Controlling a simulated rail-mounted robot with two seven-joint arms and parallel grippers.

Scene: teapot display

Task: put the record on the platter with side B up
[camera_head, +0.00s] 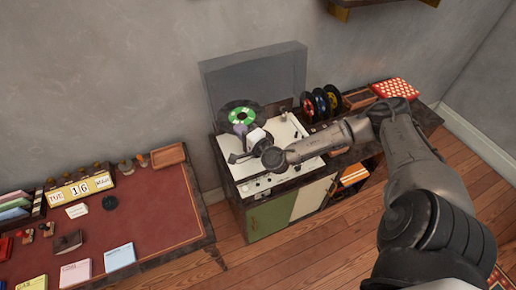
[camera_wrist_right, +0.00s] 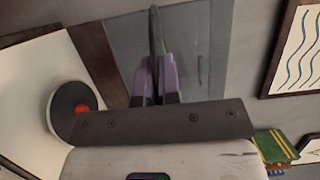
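The record (camera_head: 242,114) is a black disc with a green label, seen face-on at the turntable's back left in the head view. My right gripper (camera_head: 241,129) is at its lower edge. In the right wrist view, the purple fingers (camera_wrist_right: 157,78) are shut on the record (camera_wrist_right: 156,32), which shows edge-on as a thin dark strip. Its side letter is too small to read. The cream turntable (camera_head: 287,135) lies under my gripper and wrist. A dark disc with a red centre (camera_wrist_right: 65,112), perhaps the platter, lies on a cream surface. My left gripper is out of view.
The grey translucent lid (camera_head: 262,75) stands open behind the turntable. A rack of several discs (camera_head: 322,102) and a red-and-white patterned box (camera_head: 396,88) are to the right. A red-topped desk (camera_head: 150,212) with cards and a calendar (camera_head: 80,190) stands at left.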

